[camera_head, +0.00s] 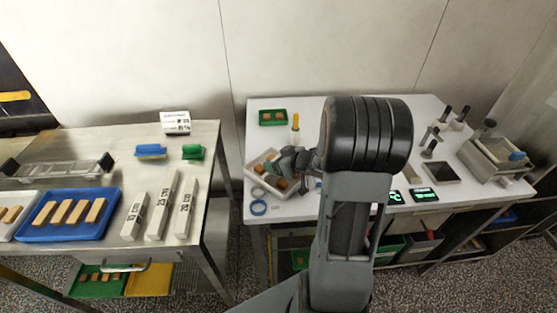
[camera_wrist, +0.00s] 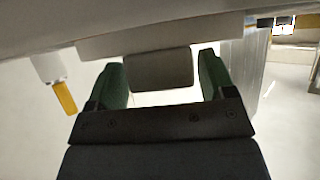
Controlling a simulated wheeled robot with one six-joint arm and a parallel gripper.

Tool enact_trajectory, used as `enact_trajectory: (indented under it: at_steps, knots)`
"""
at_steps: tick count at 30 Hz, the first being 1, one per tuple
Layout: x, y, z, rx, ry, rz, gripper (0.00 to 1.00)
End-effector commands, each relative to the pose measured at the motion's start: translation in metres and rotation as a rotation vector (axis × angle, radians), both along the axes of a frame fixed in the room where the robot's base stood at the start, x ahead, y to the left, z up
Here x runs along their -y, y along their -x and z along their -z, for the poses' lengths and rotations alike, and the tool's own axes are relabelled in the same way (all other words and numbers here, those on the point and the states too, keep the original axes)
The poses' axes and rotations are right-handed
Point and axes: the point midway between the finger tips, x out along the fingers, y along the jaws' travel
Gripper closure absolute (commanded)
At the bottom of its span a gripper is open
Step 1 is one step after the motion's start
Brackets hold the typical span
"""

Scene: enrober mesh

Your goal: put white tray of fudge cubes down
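The white tray of fudge cubes (camera_head: 252,171) is at the left front part of the white table, with brown cubes inside; it looks slightly turned. My gripper (camera_head: 301,166) is at the tray's right side, partly covered by my own arm. In the wrist view, the two green fingers of my gripper (camera_wrist: 160,85) stand on either side of a grey grip block (camera_wrist: 158,72) under the tray's pale edge (camera_wrist: 160,38). I cannot tell whether the tray's underside touches the table.
Scales (camera_head: 424,195) and a grey machine (camera_head: 495,158) are at right. A steel table (camera_head: 205,135) is across a gap at left.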

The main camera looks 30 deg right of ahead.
Motion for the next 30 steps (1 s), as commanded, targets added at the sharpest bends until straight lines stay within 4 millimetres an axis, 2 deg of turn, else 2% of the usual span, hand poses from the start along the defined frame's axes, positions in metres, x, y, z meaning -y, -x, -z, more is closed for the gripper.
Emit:
enact_trajectory:
  at_steps: [4,14,30]
  knots:
    - [0.0,0.0,0.0,-0.001,0.0,0.0,0.11]
    - [0.002,0.004,-0.006,0.0,0.001,0.002,0.11]
    - [0.034,0.08,-0.052,0.001,0.0,0.003,0.11]
